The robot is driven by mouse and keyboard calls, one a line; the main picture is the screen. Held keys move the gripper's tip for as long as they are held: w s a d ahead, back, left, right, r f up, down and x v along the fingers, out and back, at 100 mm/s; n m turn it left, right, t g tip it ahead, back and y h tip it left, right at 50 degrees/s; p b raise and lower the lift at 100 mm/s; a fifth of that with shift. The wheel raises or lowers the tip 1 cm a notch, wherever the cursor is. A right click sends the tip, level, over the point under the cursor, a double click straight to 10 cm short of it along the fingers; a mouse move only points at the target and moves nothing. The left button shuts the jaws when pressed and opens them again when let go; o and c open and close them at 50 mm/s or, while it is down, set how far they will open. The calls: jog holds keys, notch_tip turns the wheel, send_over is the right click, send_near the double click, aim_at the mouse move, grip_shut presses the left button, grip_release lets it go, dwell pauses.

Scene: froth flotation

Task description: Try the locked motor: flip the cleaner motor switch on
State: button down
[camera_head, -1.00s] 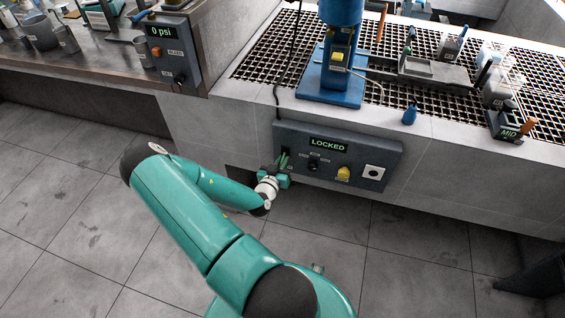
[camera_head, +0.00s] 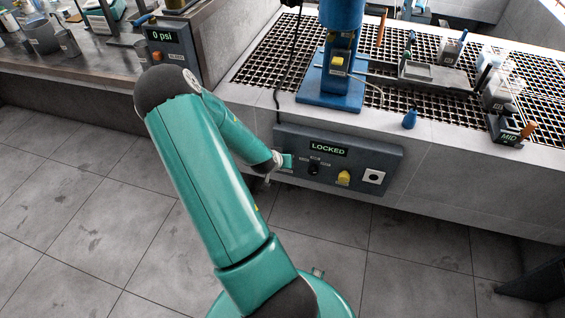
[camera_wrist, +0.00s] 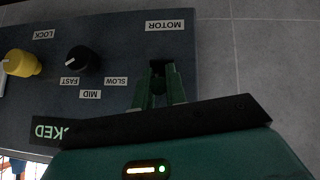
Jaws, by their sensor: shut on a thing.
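The dark control panel (camera_head: 395,157) is on the front wall of the tiled bench. Its display (camera_head: 328,149) reads LOCKED. The MOTOR label (camera_wrist: 172,26) shows upside down in the wrist view. My gripper (camera_head: 287,161) is at the panel's left end; in the wrist view its green fingers (camera_wrist: 158,82) are shut on the dark motor switch beside that label. The fingers mostly hide the switch, so its position cannot be told. The yellow LOCK knob (camera_head: 343,177) and black speed knob (camera_head: 314,167) are to the right of my gripper in the head view.
A white square socket plate (camera_head: 373,176) is at the panel's right end. Above stand a blue machine (camera_head: 338,60) and a grating (camera_head: 265,70). A second panel reading 0 psi (camera_head: 172,55) is at upper left, close behind my raised elbow. The floor is clear.

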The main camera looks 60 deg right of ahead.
jog(key=shift+r+y, duration=0.1)
jog(key=shift+y, duration=0.3)
jog(key=c, duration=1.4)
grip_release()
jog(key=shift+c, duration=0.2)
jog(key=v, duration=1.3)
jog(key=shift+a+r, duration=0.25)
jog(key=shift+r, duration=0.05)
jog(key=shift+w, duration=0.1)
